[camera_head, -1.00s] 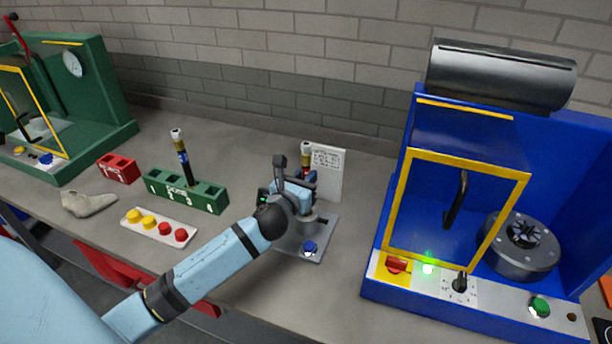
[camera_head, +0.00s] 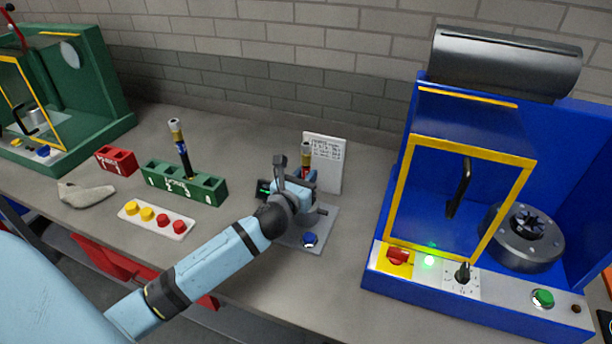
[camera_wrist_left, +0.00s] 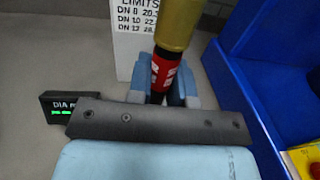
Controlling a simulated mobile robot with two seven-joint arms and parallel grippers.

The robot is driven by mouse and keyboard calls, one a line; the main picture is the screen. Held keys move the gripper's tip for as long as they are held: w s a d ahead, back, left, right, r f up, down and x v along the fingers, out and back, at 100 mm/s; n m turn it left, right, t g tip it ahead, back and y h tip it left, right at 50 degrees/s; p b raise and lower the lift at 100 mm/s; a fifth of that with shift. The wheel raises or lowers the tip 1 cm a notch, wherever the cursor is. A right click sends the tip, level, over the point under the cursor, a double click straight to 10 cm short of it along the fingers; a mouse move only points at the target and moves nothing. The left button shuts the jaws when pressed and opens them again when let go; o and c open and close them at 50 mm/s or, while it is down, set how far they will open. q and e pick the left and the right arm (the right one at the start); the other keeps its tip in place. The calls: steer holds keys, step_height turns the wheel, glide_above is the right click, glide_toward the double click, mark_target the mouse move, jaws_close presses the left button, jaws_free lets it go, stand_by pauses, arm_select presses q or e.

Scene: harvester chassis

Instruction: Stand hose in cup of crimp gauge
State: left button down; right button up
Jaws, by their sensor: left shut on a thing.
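My left gripper (camera_head: 304,178) is shut on a hose (camera_head: 306,158), which stands roughly upright with its metal end up. In the left wrist view the hose shows a red band with white marks (camera_wrist_left: 164,74) and a brass-coloured fitting (camera_wrist_left: 177,24) between the blue fingers (camera_wrist_left: 165,88). The crimp gauge has a grey base plate (camera_head: 325,225) with a blue button (camera_head: 310,239) and a dark display (camera_wrist_left: 62,108) with green digits. My gripper and arm hide the gauge's cup and the hose's lower end, so I cannot tell whether they touch. My right gripper is out of view.
A white limits card (camera_head: 328,160) stands behind the gauge. To the left are a green numbered rack (camera_head: 207,190) holding another hose (camera_head: 181,150), a red block (camera_head: 117,159) and a tray of caps (camera_head: 155,224). A blue machine (camera_head: 410,270) stands at right.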

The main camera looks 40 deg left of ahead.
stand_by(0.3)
arm_select(q)
steer(key=c, duration=1)
jaws_free()
steer(key=shift+o, duration=0.2)
steer(key=s+d+b, duration=0.1)
steer(key=s+b, duration=0.1)
steer(key=s, duration=1.1)
steer(key=shift+s+d, duration=0.35)
steer(key=shift+d, duration=0.05)
